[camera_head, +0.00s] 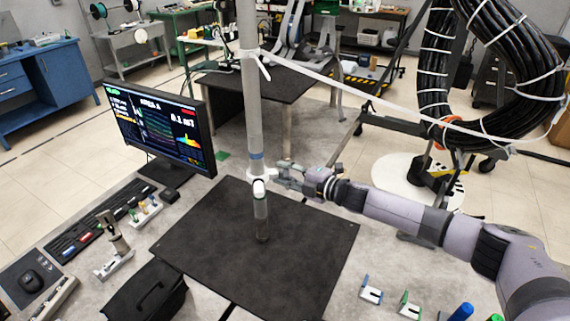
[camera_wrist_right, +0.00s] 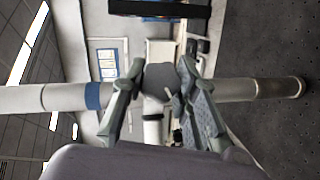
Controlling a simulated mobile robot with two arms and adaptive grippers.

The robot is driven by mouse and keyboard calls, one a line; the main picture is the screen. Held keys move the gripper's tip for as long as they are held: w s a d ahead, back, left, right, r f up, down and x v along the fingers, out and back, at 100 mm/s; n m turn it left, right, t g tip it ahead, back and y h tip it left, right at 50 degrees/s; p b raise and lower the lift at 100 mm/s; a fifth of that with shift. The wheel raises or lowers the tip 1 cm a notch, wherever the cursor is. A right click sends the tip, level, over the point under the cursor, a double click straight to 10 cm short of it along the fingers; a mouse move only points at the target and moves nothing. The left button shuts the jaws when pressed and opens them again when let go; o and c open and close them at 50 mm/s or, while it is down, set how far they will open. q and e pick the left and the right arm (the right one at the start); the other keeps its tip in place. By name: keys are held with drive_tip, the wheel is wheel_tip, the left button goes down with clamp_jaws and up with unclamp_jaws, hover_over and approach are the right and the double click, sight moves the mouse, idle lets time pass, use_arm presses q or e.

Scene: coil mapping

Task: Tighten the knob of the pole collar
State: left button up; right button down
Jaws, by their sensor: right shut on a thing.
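The grey pole (camera_head: 254,110) stands upright on a dark mat, with a blue band around it; in the right wrist view it runs sideways (camera_wrist_right: 255,89). The white pole collar (camera_head: 259,178) sits around the pole just below the blue band. Its white stub also shows in the right wrist view (camera_wrist_right: 152,130). My right gripper (camera_head: 277,176) reaches the collar from the right. In the right wrist view its fingers (camera_wrist_right: 158,88) are closed around a dark grey rounded knob (camera_wrist_right: 160,79) in front of the pole. The fingers partly hide the knob and collar. My left gripper is out of view.
The dark mat (camera_head: 205,245) around the pole's foot is bare.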

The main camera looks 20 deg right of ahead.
drive_tip(key=shift+r, duration=0.1)
idle(0.4)
drive_tip(key=c, duration=1.2)
unclamp_jaws()
drive_tip(key=v, duration=1.2)
drive_tip(key=shift+r, duration=0.1)
drive_tip(key=shift+c, duration=0.2)
